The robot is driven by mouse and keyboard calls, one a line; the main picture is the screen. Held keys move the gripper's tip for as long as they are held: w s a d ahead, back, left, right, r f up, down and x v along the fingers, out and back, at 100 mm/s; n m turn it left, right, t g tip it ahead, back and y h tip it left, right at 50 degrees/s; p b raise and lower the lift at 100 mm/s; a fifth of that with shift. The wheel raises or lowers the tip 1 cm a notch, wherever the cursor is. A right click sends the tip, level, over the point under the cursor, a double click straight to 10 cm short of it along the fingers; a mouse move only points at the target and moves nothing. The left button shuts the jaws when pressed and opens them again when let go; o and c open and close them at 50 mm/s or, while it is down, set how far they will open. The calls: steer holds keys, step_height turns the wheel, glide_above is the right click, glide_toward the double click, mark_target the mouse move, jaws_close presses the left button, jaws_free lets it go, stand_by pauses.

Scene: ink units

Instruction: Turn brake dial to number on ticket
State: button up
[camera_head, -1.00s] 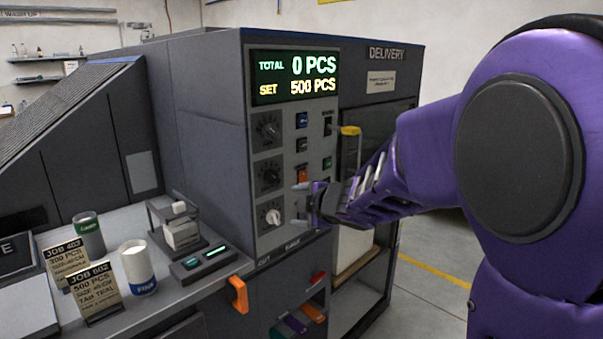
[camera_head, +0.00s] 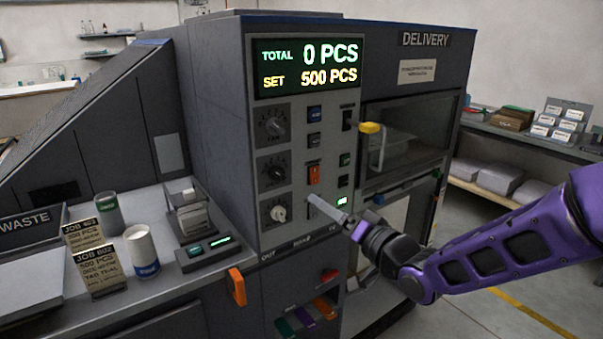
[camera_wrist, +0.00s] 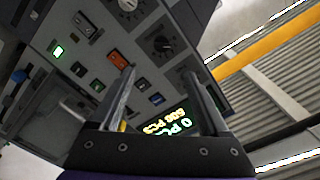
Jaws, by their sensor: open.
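Three dials stand in a column on the dark machine's panel: a top black dial (camera_head: 272,125), a middle black dial (camera_head: 274,171) and a bottom dial with a pale knob (camera_head: 278,212). Their small labels are too blurred to tell which is the brake. Two job tickets stand on the left counter: the front one (camera_head: 98,270) reads JOB 602, 500 PCS; the rear one (camera_head: 85,234) is less legible. My gripper (camera_head: 332,242) is open before the panel's lower right, right of the bottom dial. The wrist view shows its spread fingers (camera_wrist: 159,72) with nothing between them.
The display (camera_head: 308,67) reads TOTAL 0 PCS, SET 500 PCS. An orange switch (camera_head: 313,175) and several small buttons sit right of the dials. A yellow-ended handle (camera_head: 371,128) juts out near the delivery window. A white cup (camera_head: 141,250) stands beside the tickets.

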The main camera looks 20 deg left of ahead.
mark_target(281, 176)
steer(key=x, duration=0.5)
steer(key=b+x, duration=0.1)
steer(key=x, duration=1.1)
steer(key=shift+w+a+r, duration=0.1)
steer(key=shift+w+r, duration=0.05)
steer(key=shift+r, duration=0.2)
jaws_close()
steer(key=shift+b, duration=0.3)
